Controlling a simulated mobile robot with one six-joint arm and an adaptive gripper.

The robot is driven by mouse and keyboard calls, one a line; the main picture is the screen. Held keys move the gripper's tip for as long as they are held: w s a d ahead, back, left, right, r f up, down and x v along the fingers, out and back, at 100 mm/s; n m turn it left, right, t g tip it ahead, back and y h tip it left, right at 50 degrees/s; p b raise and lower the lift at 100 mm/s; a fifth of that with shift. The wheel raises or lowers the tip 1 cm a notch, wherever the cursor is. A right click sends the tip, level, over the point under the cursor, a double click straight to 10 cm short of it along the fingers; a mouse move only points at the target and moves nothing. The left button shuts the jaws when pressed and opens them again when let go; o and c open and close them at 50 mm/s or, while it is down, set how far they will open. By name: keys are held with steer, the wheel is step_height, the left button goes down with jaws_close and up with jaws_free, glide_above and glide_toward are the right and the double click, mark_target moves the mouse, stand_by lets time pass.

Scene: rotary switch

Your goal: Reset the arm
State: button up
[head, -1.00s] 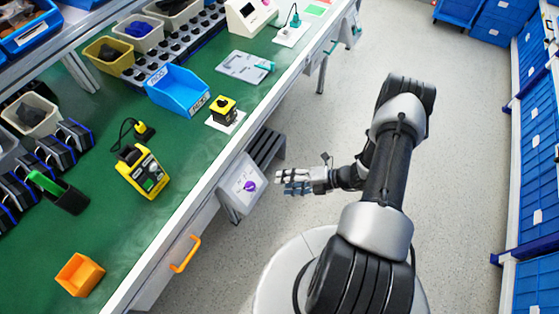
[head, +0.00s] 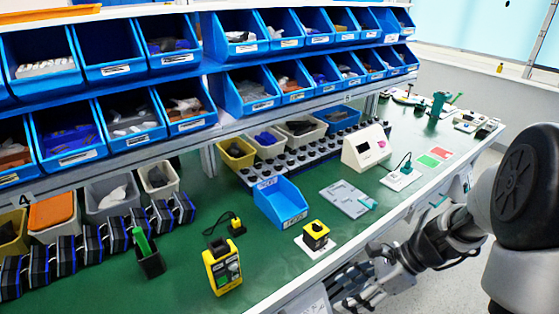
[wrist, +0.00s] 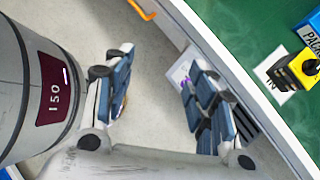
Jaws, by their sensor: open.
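The pale rotary switch box is on the bench's front side, below the top edge. In the wrist view its face with a purple mark (wrist: 183,76) shows beyond my right finger, partly hidden by it. In the head view only part of the box (head: 308,301) shows at the bottom edge. My gripper (wrist: 158,75) is open, its two fingers wide apart with nothing between them but grey floor. In the head view my gripper (head: 355,287) is at the bottom, in front of the bench edge and right of the switch box, apparently not holding it.
A yellow-black button box (head: 316,236) stands on a white plate near the bench's front edge. A blue bin (head: 281,203), a yellow handheld device (head: 222,266) and a white console (head: 365,147) are on the green bench (head: 190,285). Shelves of blue bins rise behind.

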steer(key=s+a+r+n+t+h, duration=0.1)
steer(key=s+r+n+t+h, duration=0.3)
steer(key=s+r+n, duration=1)
steer(key=shift+s+a+r+n+h, duration=0.35)
steer(key=shift+r+n+h, duration=1.15)
steer(key=shift+n, duration=2.1)
steer(key=shift+f+h, duration=0.4)
steer(key=shift+f, duration=0.05)
